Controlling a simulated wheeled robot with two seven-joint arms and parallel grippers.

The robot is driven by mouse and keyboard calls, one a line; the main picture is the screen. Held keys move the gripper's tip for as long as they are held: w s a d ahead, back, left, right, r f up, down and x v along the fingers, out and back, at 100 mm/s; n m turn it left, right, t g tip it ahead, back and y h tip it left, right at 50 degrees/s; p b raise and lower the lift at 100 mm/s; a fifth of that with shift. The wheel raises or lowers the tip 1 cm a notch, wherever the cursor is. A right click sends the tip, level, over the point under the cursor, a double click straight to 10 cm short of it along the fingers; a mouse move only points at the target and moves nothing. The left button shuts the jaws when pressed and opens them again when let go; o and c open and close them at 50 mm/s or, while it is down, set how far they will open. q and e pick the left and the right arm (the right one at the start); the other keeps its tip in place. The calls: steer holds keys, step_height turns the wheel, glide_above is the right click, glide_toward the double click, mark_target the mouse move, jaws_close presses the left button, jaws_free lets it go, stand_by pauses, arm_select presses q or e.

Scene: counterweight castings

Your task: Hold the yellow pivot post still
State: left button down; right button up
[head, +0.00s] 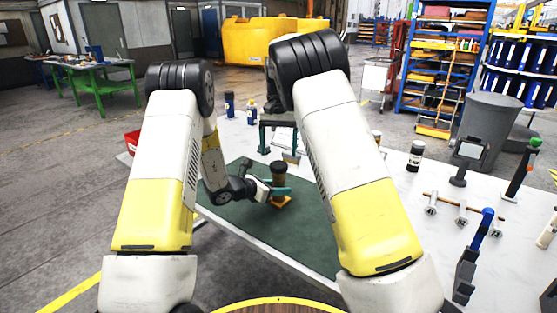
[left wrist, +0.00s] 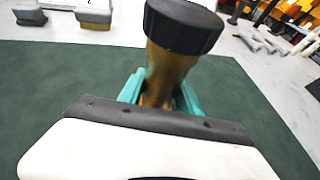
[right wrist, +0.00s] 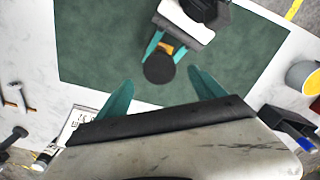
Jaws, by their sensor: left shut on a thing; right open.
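The yellow pivot post (head: 280,201) stands on the dark green mat (head: 310,231), with a round black cap (left wrist: 183,25) at its top. In the left wrist view the post's brownish-yellow shaft (left wrist: 168,70) rises between the teal fingers. My left gripper (head: 276,191) is shut on the post from the side, below the cap. My right gripper (head: 280,138) is open and empty, behind the post in the head view. In the right wrist view its fingers (right wrist: 160,80) are spread, with the black cap (right wrist: 159,69) showing between and beyond them. The post's lower part is partly hidden by my left gripper.
A dark jar (head: 416,156) and a row of grey metal parts (head: 462,212) are on the white table at right. Grey blocks (left wrist: 94,14) stand beyond the mat. A yellow-and-grey round container (right wrist: 303,78) shows in the right wrist view. Much of the mat is bare.

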arm_select(q)
steer(key=c, duration=0.7)
jaws_free()
steer(key=shift+c, duration=0.2)
arm_select(e)
step_height(320, 180, up, 7)
arm_select(q)
steer(key=v, duration=0.8)
steer(key=shift+d, duration=0.1)
steer(key=shift+w, duration=0.1)
